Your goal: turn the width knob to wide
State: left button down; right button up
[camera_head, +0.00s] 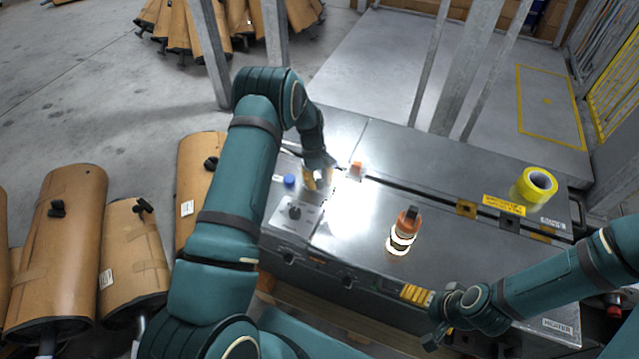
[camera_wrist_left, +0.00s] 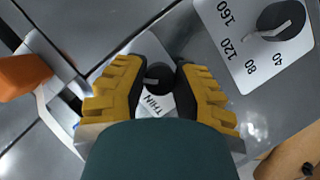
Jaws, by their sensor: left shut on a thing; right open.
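The width knob (camera_wrist_left: 158,76) is a small black round knob in the left wrist view, on a pale plate whose visible lettering reads "THIN". In the head view my left gripper (camera_head: 318,181) is at the top of the grey machine (camera_head: 360,240), and the knob is hidden there. My right gripper (camera_head: 417,296) is open and empty by the machine's front edge.
A numbered dial (camera_head: 294,213) with a black knob and a blue button (camera_head: 289,181) sit near my left gripper. A yellow tape roll (camera_head: 536,186) lies at right; brown mufflers (camera_head: 68,235) stand left.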

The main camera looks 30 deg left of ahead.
pick_arm(q)
jog(key=shift+s+d+f, duration=0.15)
dwell(0.3)
jog(key=c, duration=0.7)
grip_release()
jog(key=v, duration=1.2)
jog(key=shift+w, duration=0.2)
jog(key=shift+s, duration=0.1)
